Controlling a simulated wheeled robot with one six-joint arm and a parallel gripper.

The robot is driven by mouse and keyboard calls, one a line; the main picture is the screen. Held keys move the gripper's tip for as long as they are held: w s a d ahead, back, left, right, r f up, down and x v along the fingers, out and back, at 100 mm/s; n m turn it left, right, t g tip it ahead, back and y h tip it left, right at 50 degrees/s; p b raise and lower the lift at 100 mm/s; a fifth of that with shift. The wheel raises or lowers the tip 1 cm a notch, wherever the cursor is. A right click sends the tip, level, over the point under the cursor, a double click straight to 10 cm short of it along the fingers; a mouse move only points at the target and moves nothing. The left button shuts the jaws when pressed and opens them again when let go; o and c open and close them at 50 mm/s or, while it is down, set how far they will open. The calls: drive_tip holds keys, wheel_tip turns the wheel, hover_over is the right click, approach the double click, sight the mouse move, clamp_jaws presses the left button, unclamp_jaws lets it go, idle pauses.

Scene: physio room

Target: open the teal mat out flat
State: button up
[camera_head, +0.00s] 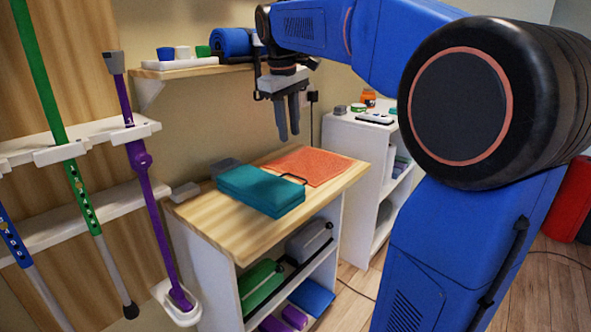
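The teal mat (262,191) lies folded into a thick block on the wooden top of a low cabinet. A thin dark handle or strap (293,178) shows at its far right edge. My gripper (288,134) hangs above and behind the mat, fingers pointing down, apart from it. Its two fingers look close together with a narrow gap at most, seen at an angle. Nothing shows between them.
An orange textured mat (312,165) lies flat behind the teal mat. Grey blocks (186,191) sit at its left. The wooden top (215,231) is bare in front. A wall shelf (190,70) holds a blue roll (231,42). A white shelf unit (347,128) stands behind right.

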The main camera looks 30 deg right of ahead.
drive_tip(key=w+d+r, duration=0.2)
drive_tip(key=w, duration=0.2)
drive_tip(key=shift+g, duration=0.3)
drive_tip(key=d+f, duration=0.1)
drive_tip(key=f, duration=0.4)
drive_tip(key=d+f, duration=0.1)
drive_tip(key=f, duration=0.5)
drive_tip(key=d+f, duration=0.1)
drive_tip(key=f, duration=0.5)
drive_tip(key=shift+w+f, duration=0.2)
drive_tip(key=shift+w, duration=0.2)
clamp_jaws()
